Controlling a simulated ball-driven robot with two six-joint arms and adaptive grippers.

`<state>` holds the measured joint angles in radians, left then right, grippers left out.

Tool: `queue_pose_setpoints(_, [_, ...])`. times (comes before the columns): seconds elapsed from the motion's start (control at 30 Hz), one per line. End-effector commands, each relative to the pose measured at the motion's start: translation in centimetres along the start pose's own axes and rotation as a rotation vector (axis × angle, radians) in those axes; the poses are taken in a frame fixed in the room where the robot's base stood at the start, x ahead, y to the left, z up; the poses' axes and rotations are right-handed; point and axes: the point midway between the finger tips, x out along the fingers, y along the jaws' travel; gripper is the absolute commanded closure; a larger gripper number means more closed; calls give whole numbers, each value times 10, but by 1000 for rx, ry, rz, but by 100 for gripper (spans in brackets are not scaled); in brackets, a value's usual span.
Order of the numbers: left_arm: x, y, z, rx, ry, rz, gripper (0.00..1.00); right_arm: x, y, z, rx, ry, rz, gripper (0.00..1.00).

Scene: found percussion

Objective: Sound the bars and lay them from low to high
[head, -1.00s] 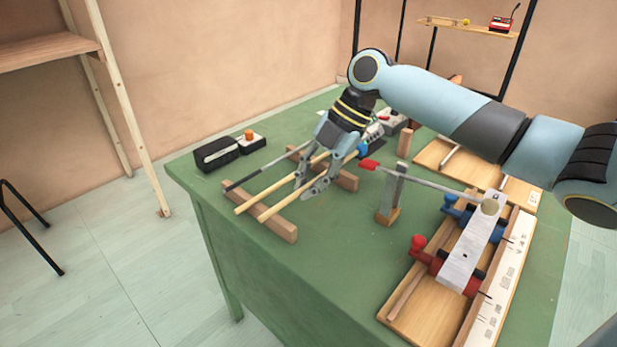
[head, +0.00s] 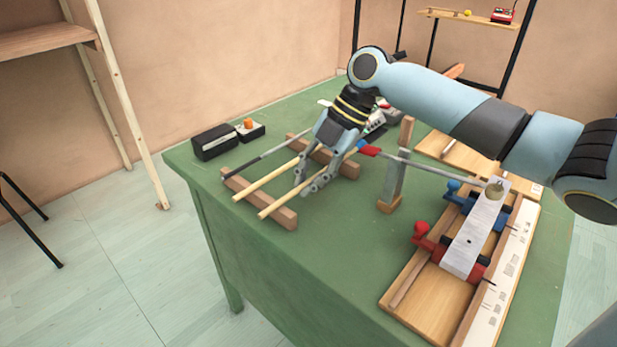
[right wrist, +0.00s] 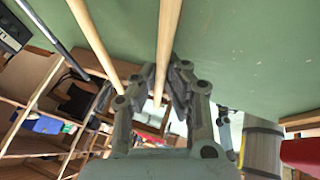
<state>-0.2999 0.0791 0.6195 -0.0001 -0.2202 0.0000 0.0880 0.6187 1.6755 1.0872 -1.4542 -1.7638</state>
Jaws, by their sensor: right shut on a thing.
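In the right wrist view the stick (right wrist: 168,38) runs between the fingers (right wrist: 160,92). A second wooden stick (head: 260,182) and a dark grey rod (head: 268,154) lie across the front rail (head: 284,215) and the back rail (head: 348,170), left of my gripper. My left gripper is out of view.
Red (head: 422,230) and blue (head: 453,187) fittings sit on the board (head: 398,294). An upright grey post (head: 393,178) stands close right of my gripper. A black box (head: 213,141) is at back left. The green tabletop's (head: 330,270) front middle is clear.

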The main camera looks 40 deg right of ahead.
Motion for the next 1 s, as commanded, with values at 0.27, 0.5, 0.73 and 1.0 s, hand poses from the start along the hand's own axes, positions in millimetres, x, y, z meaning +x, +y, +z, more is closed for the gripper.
queue_pose_setpoints(0.27, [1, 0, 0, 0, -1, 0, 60, 1, 0, 0, 0, 0, 0, 100])
queue_pose_setpoints(0.5, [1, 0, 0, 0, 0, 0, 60, 1, 0, 0, 0, 0, 0, 66])
queue_pose_setpoints(0.73, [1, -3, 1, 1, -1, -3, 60, 1, 0, 1, 0, 0, 0, 66])
queue_pose_setpoints(1.0, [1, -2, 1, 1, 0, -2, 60, -34, -1, 2, -3, -7, -2, 66])
